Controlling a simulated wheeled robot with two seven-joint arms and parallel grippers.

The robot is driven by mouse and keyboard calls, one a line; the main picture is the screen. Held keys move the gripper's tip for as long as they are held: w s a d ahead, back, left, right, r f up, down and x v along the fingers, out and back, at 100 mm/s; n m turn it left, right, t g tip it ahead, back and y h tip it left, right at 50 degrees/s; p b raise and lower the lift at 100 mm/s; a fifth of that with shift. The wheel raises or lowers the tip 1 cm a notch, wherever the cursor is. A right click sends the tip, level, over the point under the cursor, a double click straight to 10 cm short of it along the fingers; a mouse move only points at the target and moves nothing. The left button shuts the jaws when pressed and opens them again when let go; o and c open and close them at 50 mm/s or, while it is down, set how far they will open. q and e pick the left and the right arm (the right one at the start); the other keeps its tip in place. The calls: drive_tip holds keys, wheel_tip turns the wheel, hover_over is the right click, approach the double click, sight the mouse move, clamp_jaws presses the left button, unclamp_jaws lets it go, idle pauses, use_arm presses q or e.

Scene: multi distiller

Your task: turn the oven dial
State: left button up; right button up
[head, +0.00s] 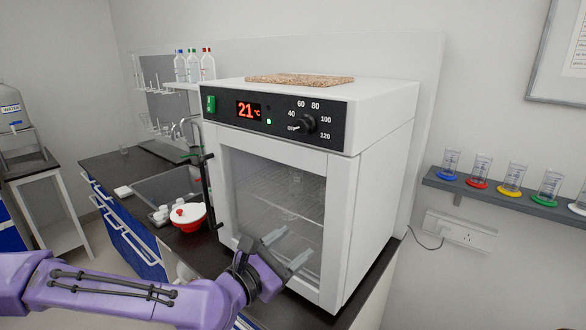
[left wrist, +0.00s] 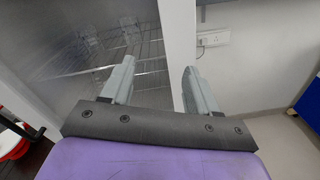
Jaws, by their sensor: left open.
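The oven (head: 345,190) is a white box with a glass door, standing on a dark counter. Its black dial (head: 304,124) is at the right of the front panel, among the marks OFF, 40, 60, 80, 100 and 120. The red display (head: 248,111) reads 21 °C. My left gripper (head: 286,250) is open and empty in front of the lower part of the door, well below the dial. In the left wrist view its two fingers (left wrist: 155,85) are apart, with the glass door (left wrist: 110,45) behind them. The dial is not in the left wrist view. My right gripper is not in view.
A cork mat (head: 299,80) lies on the oven. A red and white bowl (head: 188,215) stands on the counter left of it, near the sink (head: 165,187). A shelf (head: 500,192) with several beakers is on the right wall. The black door handle (head: 207,190) sticks out.

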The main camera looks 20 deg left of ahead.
sight(300, 129)
use_arm(q)
drive_tip(key=s+a+r+n+t+h, duration=0.1)
drive_tip(key=a+r+n+t, duration=0.1)
drive_tip(key=r, duration=0.6)
drive_tip(key=s+a+r+n+t, duration=0.1)
drive_tip(key=a+r+n+t, duration=0.15)
drive_tip(key=r, duration=0.65)
drive_tip(key=p+x, duration=0.2)
drive_tip(key=x, duration=0.3)
drive_tip(key=p+x, duration=0.3)
drive_tip(key=x, duration=0.1)
drive_tip(key=shift+w+d+r, duration=0.15)
drive_tip(key=shift+w+r, duration=0.05)
drive_tip(key=shift+r, duration=0.15)
drive_tip(key=shift+w+d, duration=0.1)
drive_tip(key=shift+w, duration=0.2)
drive_tip(key=c, duration=1)
drive_tip(key=shift+c, duration=0.2)
drive_tip(key=shift+m, duration=0.25)
